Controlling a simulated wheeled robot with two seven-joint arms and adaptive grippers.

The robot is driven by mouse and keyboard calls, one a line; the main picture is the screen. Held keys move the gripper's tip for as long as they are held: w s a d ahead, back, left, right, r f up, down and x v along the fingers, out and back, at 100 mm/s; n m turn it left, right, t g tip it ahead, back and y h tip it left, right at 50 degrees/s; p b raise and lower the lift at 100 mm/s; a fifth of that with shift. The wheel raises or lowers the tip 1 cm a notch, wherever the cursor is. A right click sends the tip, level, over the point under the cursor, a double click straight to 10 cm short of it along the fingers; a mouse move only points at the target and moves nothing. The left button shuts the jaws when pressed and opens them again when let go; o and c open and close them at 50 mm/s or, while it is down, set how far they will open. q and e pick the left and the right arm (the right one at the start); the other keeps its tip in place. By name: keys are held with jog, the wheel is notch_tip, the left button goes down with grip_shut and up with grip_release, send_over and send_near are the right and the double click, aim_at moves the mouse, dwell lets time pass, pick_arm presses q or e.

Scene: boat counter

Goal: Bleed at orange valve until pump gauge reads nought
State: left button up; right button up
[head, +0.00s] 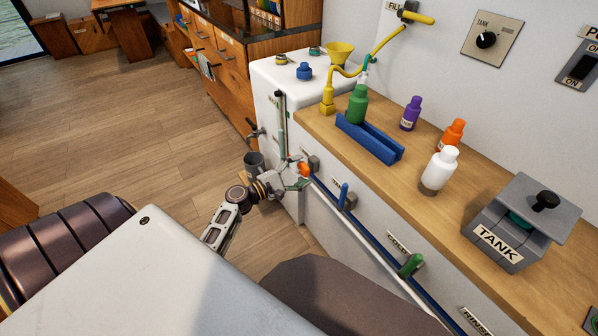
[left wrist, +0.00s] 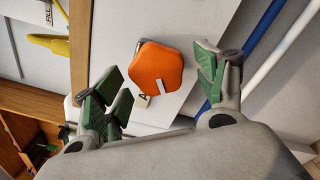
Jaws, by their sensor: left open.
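The orange valve (head: 304,169) is on the front of the counter, near its left end. In the left wrist view the orange valve (left wrist: 159,68) shows as a rounded, many-sided knob between my spread fingers. My left gripper (head: 290,178) is open at the valve, and it shows in the left wrist view (left wrist: 163,80) with a gap to the knob on both sides. I cannot make out a pump gauge or its reading. My right gripper is not in view.
A blue handle (head: 343,196) and a green handle (head: 411,265) sit along the blue pipe right of the valve. Bottles and a grey TANK box (head: 497,246) stand on the counter. Open floor lies left.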

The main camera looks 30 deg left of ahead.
pick_arm(q)
jog(key=v, duration=1.2)
dwell(0.3)
jog(key=shift+m, duration=0.3)
dwell(0.4)
